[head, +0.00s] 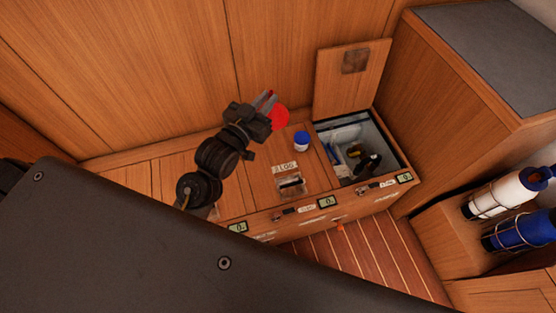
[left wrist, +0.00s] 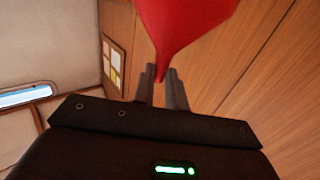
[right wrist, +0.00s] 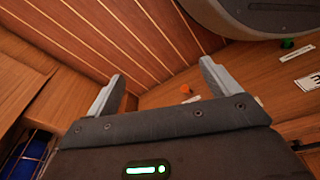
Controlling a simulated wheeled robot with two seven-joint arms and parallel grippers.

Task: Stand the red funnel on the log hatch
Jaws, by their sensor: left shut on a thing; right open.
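The red funnel (head: 280,119) is held by my left gripper (head: 268,100) above the back of the bench in the head view. In the left wrist view the funnel (left wrist: 185,25) has its narrow spout between the shut fingers (left wrist: 162,85), with the wide part beyond them. The log hatch (head: 262,185), with a LOG label (head: 285,167) and a recessed latch, is closed and lies below and in front of the left gripper. My right gripper (right wrist: 160,85) is open and empty in the right wrist view; the head view does not show it.
A blue jar with a white band (head: 301,141) stands on the log hatch near its back right. Right of it an open locker (head: 375,140) holds several items, its lid (head: 350,80) raised. Bottles (head: 505,195) sit in racks at far right.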

